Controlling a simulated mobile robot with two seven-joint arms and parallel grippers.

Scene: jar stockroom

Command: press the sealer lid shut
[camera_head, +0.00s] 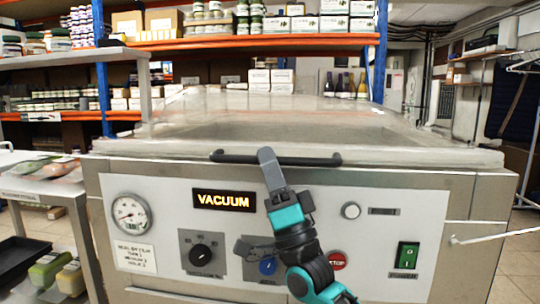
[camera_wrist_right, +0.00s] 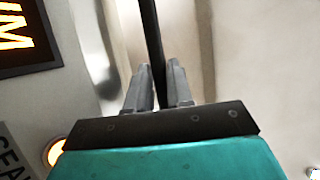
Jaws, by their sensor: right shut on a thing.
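The vacuum sealer's clear lid (camera_head: 230,108) lies low over the steel machine body (camera_head: 400,180). I cannot tell whether a thin gap is left at its front edge. A dark bar handle (camera_head: 225,157) runs along the lid's front edge. My right gripper (camera_head: 268,160) is at the middle of this handle, reaching up from below. In the right wrist view the dark bar (camera_wrist_right: 151,35) passes between the two grey fingers (camera_wrist_right: 160,80), which are shut on it. My left gripper is not in view.
The front panel has a lit VACUUM display (camera_head: 224,200), a gauge (camera_head: 130,214), a dial (camera_head: 202,252), a red STOP button (camera_head: 337,261) and a green power switch (camera_head: 408,255). A side table (camera_head: 40,186) stands at left. Stocked shelves (camera_head: 250,42) stand behind.

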